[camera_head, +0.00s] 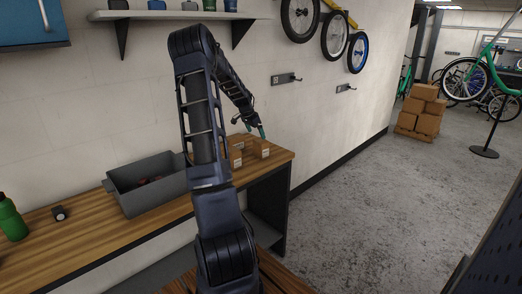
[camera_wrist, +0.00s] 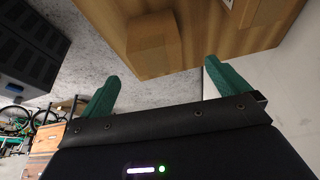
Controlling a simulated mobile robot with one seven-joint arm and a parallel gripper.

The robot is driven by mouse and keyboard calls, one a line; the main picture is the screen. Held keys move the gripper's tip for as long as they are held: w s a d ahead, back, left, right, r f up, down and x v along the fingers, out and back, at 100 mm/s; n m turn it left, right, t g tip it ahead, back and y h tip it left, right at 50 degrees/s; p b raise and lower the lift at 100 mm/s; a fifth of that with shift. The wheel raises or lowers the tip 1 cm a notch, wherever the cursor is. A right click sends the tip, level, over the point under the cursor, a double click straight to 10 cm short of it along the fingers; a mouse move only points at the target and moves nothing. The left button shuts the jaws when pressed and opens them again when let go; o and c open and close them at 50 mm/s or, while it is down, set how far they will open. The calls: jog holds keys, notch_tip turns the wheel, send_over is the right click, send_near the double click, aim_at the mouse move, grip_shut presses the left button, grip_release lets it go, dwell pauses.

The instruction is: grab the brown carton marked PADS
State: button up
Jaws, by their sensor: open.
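Small brown cartons stand together at the right end of the wooden workbench (camera_head: 150,228). One carton (camera_head: 236,156) is partly behind my arm, and another carton (camera_head: 263,150) is to its right. They carry pale labels too small to read, so I cannot tell which is marked PADS. My gripper (camera_head: 255,128), with green fingertips, is open and empty above the cartons. In the wrist view, one plain brown carton (camera_wrist: 152,46) lies ahead of the gap between the fingers (camera_wrist: 160,87), apart from them. Another carton (camera_wrist: 266,10) is at the top right.
A green bottle (camera_head: 10,218) is at the far left. Wall hooks (camera_head: 286,79) and hanging wheels (camera_head: 334,35) are beyond the bench.

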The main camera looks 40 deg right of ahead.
aim_at(260, 140)
jog(key=x, duration=0.6)
jog(key=shift+d, duration=0.1)
jog(key=x, duration=0.4)
jog(key=shift+s+f, duration=0.2)
jog(key=shift+s, duration=0.2)
jog(key=shift+f, duration=0.4)
jog(key=shift+c, duration=0.2)
jog(key=shift+r, duration=0.1)
jog(key=c, duration=1.1)
